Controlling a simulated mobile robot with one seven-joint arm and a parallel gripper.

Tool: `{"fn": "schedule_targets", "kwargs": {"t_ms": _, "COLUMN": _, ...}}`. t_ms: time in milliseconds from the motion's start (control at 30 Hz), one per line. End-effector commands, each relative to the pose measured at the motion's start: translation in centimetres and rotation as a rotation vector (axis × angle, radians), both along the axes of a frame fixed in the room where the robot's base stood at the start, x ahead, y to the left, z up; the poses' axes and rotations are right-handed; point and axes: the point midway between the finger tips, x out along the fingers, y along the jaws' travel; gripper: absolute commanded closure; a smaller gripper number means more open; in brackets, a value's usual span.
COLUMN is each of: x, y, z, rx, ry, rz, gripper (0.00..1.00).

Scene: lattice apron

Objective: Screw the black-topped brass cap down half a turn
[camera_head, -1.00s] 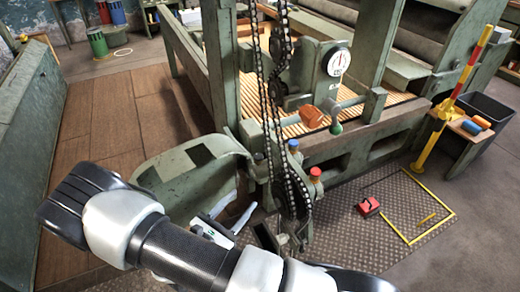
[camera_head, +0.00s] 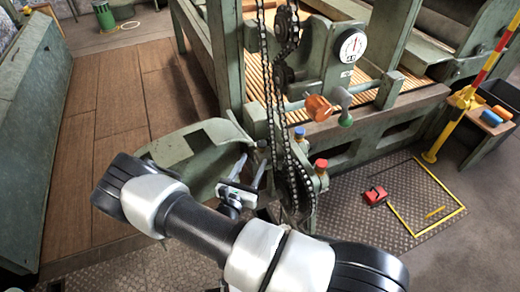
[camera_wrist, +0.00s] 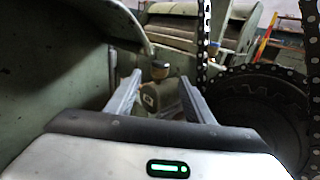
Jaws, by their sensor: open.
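The black-topped brass cap (camera_wrist: 160,70) sits upright on a green machine fitting, just beyond and between my fingertips in the wrist view. In the head view, the cap (camera_head: 262,146) is small and dark, left of the hanging chain. My gripper (camera_head: 250,167) is below and slightly left of it there, with its fingers pointing towards it. In the wrist view my gripper (camera_wrist: 160,81) is open, with nothing between the fingers; the cap looks farther away than the tips.
A blue-topped cap (camera_head: 299,133) and a red-topped cap (camera_head: 321,165) stand to the right. The chain (camera_head: 272,100) hangs close beside the black-topped cap, and a toothed wheel (camera_wrist: 255,105) fills the wrist view's right side. A curved green guard (camera_head: 190,150) stands to the left.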

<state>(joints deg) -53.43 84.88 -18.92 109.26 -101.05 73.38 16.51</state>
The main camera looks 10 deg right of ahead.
Motion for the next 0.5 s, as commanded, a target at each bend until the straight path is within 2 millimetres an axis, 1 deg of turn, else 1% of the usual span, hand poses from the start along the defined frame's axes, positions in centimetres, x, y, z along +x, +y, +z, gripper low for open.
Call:
{"fn": "schedule_targets", "kwargs": {"t_ms": 33, "x": 1.0, "y": -0.7, "z": -0.1, "rx": -0.001, "ry": -0.003, "rz": -0.004, "gripper": 0.52}}
{"fn": "schedule_targets", "kwargs": {"t_ms": 200, "x": 3.8, "y": -2.5, "z": -0.1, "rx": 0.000, "ry": -0.002, "rz": -0.003, "gripper": 0.52}}
{"fn": "schedule_targets", "kwargs": {"t_ms": 400, "x": 5.9, "y": -3.7, "z": 0.0, "rx": -0.001, "ry": -0.001, "rz": -0.001, "gripper": 0.52}}
{"fn": "schedule_targets", "kwargs": {"t_ms": 500, "x": 6.4, "y": -4.0, "z": 0.0, "rx": -0.001, "ry": -0.001, "rz": -0.001, "gripper": 0.52}}
